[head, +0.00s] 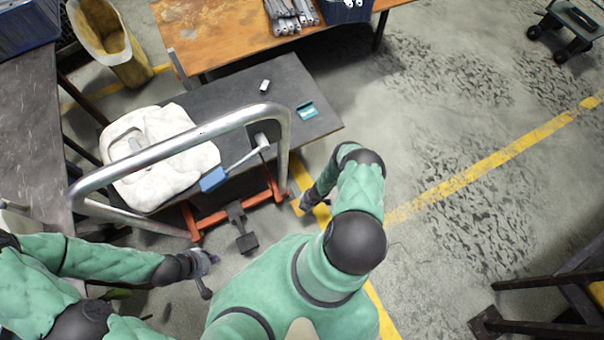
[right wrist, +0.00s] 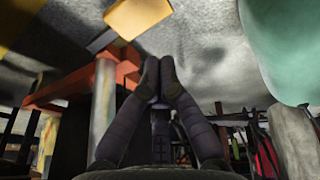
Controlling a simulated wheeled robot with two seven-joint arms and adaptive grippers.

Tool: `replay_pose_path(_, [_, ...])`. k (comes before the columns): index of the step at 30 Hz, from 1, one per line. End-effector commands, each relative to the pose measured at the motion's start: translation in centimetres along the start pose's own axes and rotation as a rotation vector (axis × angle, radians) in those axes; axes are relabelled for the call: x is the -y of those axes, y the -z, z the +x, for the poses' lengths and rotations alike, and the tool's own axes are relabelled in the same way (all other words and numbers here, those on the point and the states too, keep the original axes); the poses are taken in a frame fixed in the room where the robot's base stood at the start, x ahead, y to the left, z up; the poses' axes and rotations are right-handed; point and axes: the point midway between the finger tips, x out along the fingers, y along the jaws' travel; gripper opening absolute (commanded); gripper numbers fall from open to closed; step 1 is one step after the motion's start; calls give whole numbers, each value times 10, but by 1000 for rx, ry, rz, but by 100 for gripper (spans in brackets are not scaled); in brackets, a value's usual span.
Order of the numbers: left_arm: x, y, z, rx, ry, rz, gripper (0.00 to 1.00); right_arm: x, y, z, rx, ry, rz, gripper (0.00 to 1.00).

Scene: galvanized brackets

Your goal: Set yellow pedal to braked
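The yellow pedal (right wrist: 138,16) shows in the right wrist view as a flat yellow block past my fingertips, with a visible gap between. In the head view the yellow pedal (head: 297,208) is low at the right end of the cart's orange frame (head: 215,217), partly hidden by my right gripper (head: 307,203). In the right wrist view my right gripper (right wrist: 158,68) has its fingertips together with nothing between them. A black pedal (head: 247,242) sits at the frame's middle. My left gripper (head: 211,276) is apart from the cart at the lower left, its fingers spread and empty.
The cart has a silver handle (head: 205,128), a grey deck (head: 285,88) with a white sack (head: 170,165), and a blue-gripped lever (head: 214,179). An orange-brown table (head: 215,35) stands behind. Open floor (head: 440,130) lies right, with a dark stand (head: 545,320) lower right.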

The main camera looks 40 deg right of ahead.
Motion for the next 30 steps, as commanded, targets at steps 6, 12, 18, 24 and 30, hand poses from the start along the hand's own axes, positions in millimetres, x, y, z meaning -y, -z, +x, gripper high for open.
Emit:
replay_pose_path(6, [-9, -2, -26, 2, 0, 0, 0, 5, 0, -39, 0, 0, 3, 0])
replay_pose_path(12, [-13, -2, -36, 2, 0, 0, 0, 9, 0, -59, 0, 0, 3, 0])
replay_pose_path(18, [-14, -2, -38, 2, 0, 0, 0, 11, 0, -65, 0, 0, 2, 0])
replay_pose_path(24, [-13, -2, -38, 2, 0, 0, 0, 11, 0, -64, 0, 0, 2, 0])
replay_pose_path(30, [-13, -2, -38, 2, 0, 0, 0, 11, 0, -64, 0, 0, 2, 0])
